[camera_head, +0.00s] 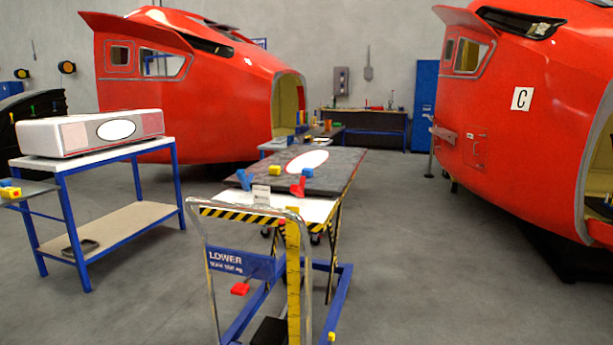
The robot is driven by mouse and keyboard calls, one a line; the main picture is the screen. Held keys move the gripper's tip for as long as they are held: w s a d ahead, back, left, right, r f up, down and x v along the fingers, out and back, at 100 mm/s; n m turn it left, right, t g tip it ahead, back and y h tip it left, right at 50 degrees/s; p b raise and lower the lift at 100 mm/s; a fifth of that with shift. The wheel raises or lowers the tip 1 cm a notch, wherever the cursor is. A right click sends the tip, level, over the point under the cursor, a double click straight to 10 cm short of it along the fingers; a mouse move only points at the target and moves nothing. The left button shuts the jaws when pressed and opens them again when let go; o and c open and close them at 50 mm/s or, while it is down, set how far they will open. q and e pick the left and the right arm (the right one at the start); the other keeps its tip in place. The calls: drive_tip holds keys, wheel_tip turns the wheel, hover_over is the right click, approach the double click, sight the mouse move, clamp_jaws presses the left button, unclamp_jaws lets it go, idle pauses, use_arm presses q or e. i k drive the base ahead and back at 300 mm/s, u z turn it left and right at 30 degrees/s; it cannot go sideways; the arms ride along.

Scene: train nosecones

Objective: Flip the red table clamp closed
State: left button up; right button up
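A small red piece that looks like the red table clamp (299,187) stands at the near edge of the dark panel on the lift table (315,207). It is small in the view, and I cannot tell whether it is flipped open or closed. Neither of my grippers shows in this view.
The lift table's trolley has a metal push handle (196,240) facing me and a red pedal (240,289). A blue-framed table (175,185) with a white box stands left. Large red nosecones (225,85) (545,105) stand behind and right. The floor right of the trolley is clear.

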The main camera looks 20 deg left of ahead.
sight(297, 190)
drive_tip(key=k, duration=0.65)
drive_tip(key=z, duration=0.6)
drive_tip(key=i, duration=0.9)
drive_tip(key=z, duration=0.4)
drive_tip(key=i, duration=1.05)
drive_tip(key=u, duration=1.15)
drive_tip(key=i, duration=0.6)
drive_tip(key=u, duration=0.6)
